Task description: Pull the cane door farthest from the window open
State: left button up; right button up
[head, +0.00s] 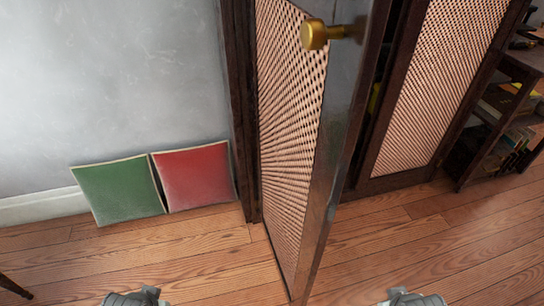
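A cane door (290,125) with a dark wooden frame stands wide open, swung out toward me, its edge facing the camera. A brass knob (314,34) sits on its upper part. A second cane door (440,80) to the right looks closed in the dark cabinet front. The window is not in view. My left gripper (137,297) and my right gripper (412,299) show only as grey parts at the bottom edge, either side of the open door's lower end. Both appear apart from the door; their fingers cannot be made out.
A green cushion (118,188) and a red cushion (194,177) lean against the grey wall left of the cabinet. A dark shelf (510,115) with books stands at the right. The wooden floor (200,255) in front is clear. A dark furniture leg (14,288) shows at lower left.

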aim_at(445, 50)
jog(key=l+u, duration=0.3)
jog(key=l, duration=0.45)
jog(key=l+u, duration=0.25)
jog(key=l, duration=0.55)
jog(key=k+l+u, duration=0.1)
jog(key=l+u, duration=0.2)
jog(key=l, duration=0.45)
